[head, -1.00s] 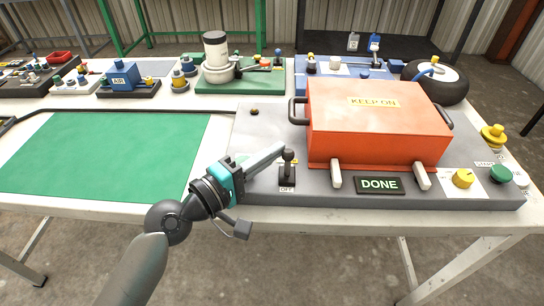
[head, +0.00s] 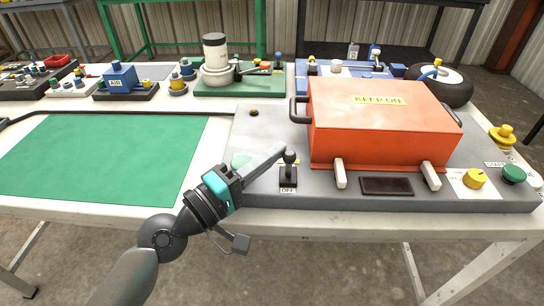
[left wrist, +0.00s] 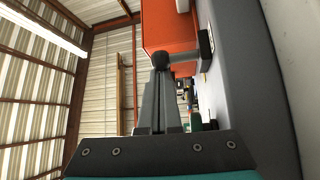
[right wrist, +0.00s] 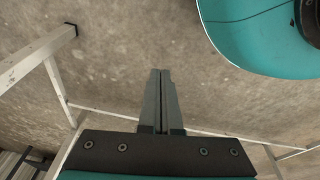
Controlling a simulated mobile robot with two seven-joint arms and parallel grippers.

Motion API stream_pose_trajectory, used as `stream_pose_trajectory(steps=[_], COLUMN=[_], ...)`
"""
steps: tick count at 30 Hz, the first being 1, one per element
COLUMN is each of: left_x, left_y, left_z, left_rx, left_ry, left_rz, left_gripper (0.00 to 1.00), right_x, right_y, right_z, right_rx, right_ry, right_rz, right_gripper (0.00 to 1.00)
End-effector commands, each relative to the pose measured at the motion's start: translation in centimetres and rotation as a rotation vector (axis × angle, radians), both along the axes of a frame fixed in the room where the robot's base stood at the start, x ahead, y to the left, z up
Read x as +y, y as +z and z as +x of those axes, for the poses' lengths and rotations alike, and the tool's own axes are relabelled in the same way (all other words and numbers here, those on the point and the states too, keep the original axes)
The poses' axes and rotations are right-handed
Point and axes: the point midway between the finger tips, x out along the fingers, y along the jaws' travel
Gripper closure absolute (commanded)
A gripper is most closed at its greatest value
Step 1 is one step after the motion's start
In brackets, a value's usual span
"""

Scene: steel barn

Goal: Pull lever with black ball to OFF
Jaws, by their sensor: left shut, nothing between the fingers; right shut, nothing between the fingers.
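The lever with the black ball (head: 290,157) stands on a dark base at the front left of the grey panel (head: 265,130). An OFF label (head: 288,190) is at the front of its base. The lever looks about upright. My left gripper (head: 281,149) is shut and empty, its tips just left of the ball in the head view. In the left wrist view the black ball (left wrist: 163,60) shows just past the fingertips; I cannot tell if they touch. My right gripper (right wrist: 161,72) is shut and empty over the floor, seen only in the right wrist view.
An orange box (head: 375,125) marked KEEP ON stands right of the lever. A dark unlit display (head: 386,186), a yellow knob (head: 475,178) and a green button (head: 513,174) are on the panel's right. A green mat (head: 105,155) lies left, clear.

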Motion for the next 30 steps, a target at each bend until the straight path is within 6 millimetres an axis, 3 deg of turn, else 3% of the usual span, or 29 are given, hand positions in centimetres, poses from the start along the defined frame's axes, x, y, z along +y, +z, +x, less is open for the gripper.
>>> stream_pose_trajectory(steps=[13, 23, 30], left_x=[0.0, 0.0, -0.3], left_y=[-0.2, 0.1, 0.9], left_z=[-0.7, -0.5, 0.1], left_rx=[0.001, 0.001, 0.001], left_ry=[0.0, 0.001, 0.003], left_rz=[-0.002, -0.001, -0.001], left_gripper=[1.0, 1.0, 1.0], right_x=[1.1, 0.9, 0.2], right_y=[2.2, 2.0, 0.6], right_z=[1.1, 1.0, 0.2], right_rx=[-0.003, -0.001, 0.004], right_ry=[-0.002, -0.002, 0.0], right_rz=[0.013, 0.01, 0.001], right_gripper=[1.0, 1.0, 1.0])
